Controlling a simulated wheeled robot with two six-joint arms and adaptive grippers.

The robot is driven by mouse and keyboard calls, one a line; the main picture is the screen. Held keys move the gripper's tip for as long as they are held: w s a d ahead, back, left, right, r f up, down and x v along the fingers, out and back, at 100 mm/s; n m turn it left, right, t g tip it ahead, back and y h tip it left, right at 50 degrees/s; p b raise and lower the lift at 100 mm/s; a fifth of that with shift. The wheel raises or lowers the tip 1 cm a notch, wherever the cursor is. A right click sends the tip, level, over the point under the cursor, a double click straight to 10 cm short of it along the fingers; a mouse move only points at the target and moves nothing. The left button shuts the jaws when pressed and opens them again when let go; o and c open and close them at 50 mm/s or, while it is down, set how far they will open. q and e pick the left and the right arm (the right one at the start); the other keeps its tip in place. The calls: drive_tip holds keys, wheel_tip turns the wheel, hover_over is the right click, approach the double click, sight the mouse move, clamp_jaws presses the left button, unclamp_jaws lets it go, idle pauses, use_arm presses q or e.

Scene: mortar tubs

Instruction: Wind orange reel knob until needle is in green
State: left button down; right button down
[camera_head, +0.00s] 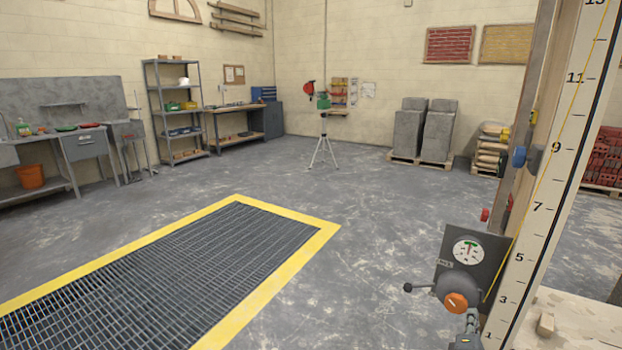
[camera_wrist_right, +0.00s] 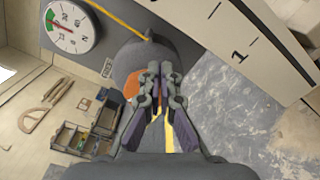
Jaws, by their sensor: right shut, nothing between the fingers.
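The orange knob (camera_head: 456,302) sits on a grey reel body on a dark plate at the lower right. A small crank handle (camera_head: 408,287) sticks out to its left. The round white gauge (camera_head: 467,250) is above the knob, with a green zone at its top; the gauge also shows in the right wrist view (camera_wrist_right: 70,27), where a red needle lies near the green, exact reading unclear. My right gripper (camera_head: 469,338) is just below the knob. In the right wrist view its closed fingers (camera_wrist_right: 153,72) partly hide the orange knob (camera_wrist_right: 131,84) and hold nothing. My left gripper is not in view.
A tall numbered board (camera_head: 545,190) with a yellow line stands right of the reel. A yellow-edged floor grate (camera_head: 329,228) lies at left. A tripod (camera_head: 323,150), shelf and workbenches stand farther back. The floor between is clear.

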sight(466, 305)
drive_tip(key=shift+w+d, duration=0.15)
drive_tip(key=shift+w, duration=0.1)
drive_tip(key=shift+w+a, duration=0.1)
drive_tip(key=shift+a, duration=0.1)
idle(0.7)
drive_tip(key=shift+a+r, duration=0.1)
drive_tip(key=shift+r, duration=0.1)
idle(0.3)
drive_tip(key=shift+w+a+r+p, duration=0.25)
drive_tip(key=shift+a+r+p, duration=0.15)
drive_tip(key=shift+r, duration=0.3)
drive_tip(key=shift+w+a+r+p, duration=0.25)
drive_tip(key=shift+r+p, duration=0.2)
drive_tip(key=shift+r, duration=0.2)
drive_tip(key=shift+r, duration=0.1)
